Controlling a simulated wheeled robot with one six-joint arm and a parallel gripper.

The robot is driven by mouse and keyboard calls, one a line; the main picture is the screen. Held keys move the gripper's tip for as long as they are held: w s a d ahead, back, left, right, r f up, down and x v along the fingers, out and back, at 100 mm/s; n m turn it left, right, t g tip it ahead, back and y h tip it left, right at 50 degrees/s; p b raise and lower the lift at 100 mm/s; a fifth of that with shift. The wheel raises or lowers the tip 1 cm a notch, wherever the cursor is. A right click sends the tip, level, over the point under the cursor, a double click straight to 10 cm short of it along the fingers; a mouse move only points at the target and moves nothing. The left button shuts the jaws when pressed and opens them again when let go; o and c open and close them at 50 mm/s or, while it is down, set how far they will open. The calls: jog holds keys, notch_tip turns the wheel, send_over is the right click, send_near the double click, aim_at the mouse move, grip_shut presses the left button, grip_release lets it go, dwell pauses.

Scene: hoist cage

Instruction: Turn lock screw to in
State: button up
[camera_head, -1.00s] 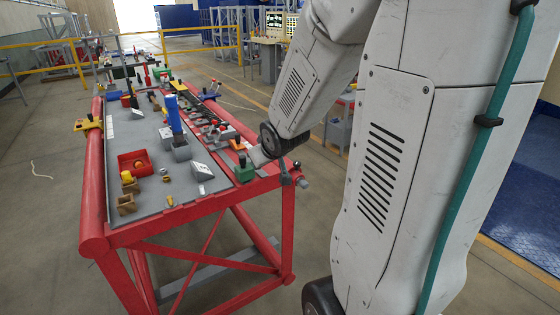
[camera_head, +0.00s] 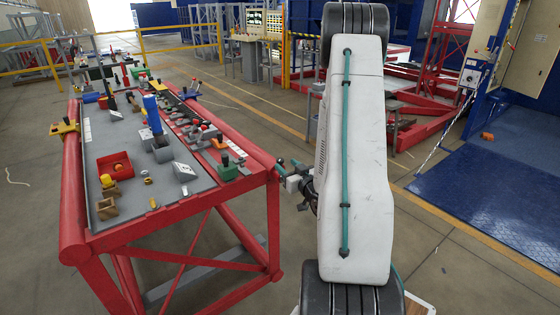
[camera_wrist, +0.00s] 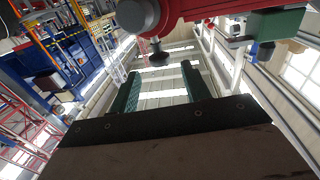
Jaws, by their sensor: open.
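In the wrist view, a dark round knob on a short stem (camera_wrist: 158,58) hangs from the red rail near its grey end; it looks like the lock screw. My gripper (camera_wrist: 160,71) is open, with its two green fingers apart and nothing between them. The knob appears in the gap between the fingertips, a little beyond them, and I see no contact. In the head view my gripper is mostly hidden by my arm, close to the right front corner of the red bench (camera_head: 270,180). Which way the screw is turned cannot be told.
A green block (camera_wrist: 275,24) with a black knob sits beside the red rail. The bench top holds a red tray (camera_head: 114,165), a blue upright piece (camera_head: 152,115) and several small fixtures. Floor is open around the bench; a blue platform (camera_head: 490,200) lies to the right.

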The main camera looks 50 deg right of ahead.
aim_at(280, 162)
jog(key=x, duration=0.5)
jog(key=shift+w, duration=0.25)
jog(key=c, duration=1)
jog(key=shift+o, duration=0.2)
jog(key=m+g+h, duration=0.1)
jog(key=h, duration=0.1)
jog(key=m+g+h, duration=0.1)
jog(key=m+h, duration=0.1)
jog(key=shift+a+g+h, duration=0.1)
jog(key=shift+g+h, duration=0.2)
jog(key=shift+m+g+h, duration=2.2)
jog(key=shift+m+g, duration=0.1)
jog(key=shift+g, duration=0.1)
